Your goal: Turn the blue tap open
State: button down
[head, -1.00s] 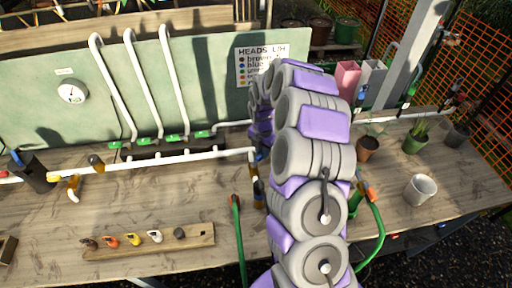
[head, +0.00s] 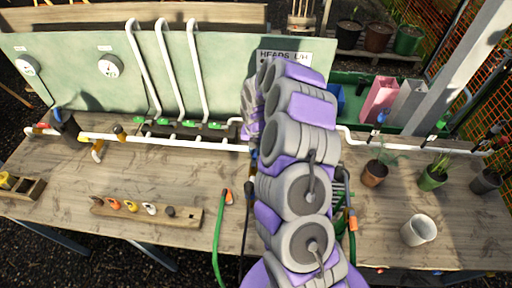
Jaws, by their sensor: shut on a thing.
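My gripper (head: 251,138) is at the white pipe near the middle of the bench, pointing down, partly hidden behind my own arm. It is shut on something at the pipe. A small blue part, likely the blue tap (head: 253,155), shows just below it. The fingertips and most of the tap are hidden, so its angle cannot be told. A blue-topped piece (head: 58,114) stands by a black cylinder at the left end.
A wooden strip (head: 150,213) with several coloured knobs lies in front. A green hose (head: 217,250) with an orange end rises left of my arm. A white cup (head: 418,230) and potted plants (head: 433,176) stand at right. A green backboard with white pipes and gauges rises behind.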

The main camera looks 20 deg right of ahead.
aim_at(255, 150)
jog(key=shift+w+a+n, duration=0.1)
jog(key=shift+w+n, duration=0.05)
jog(key=shift+n, duration=0.15)
dwell(0.4)
jog(key=c, duration=1)
grip_release()
jog(key=shift+c, duration=0.2)
notch_tip(255, 150, up, 17)
jog(key=p, duration=0.1)
jog(key=shift+r, duration=0.15)
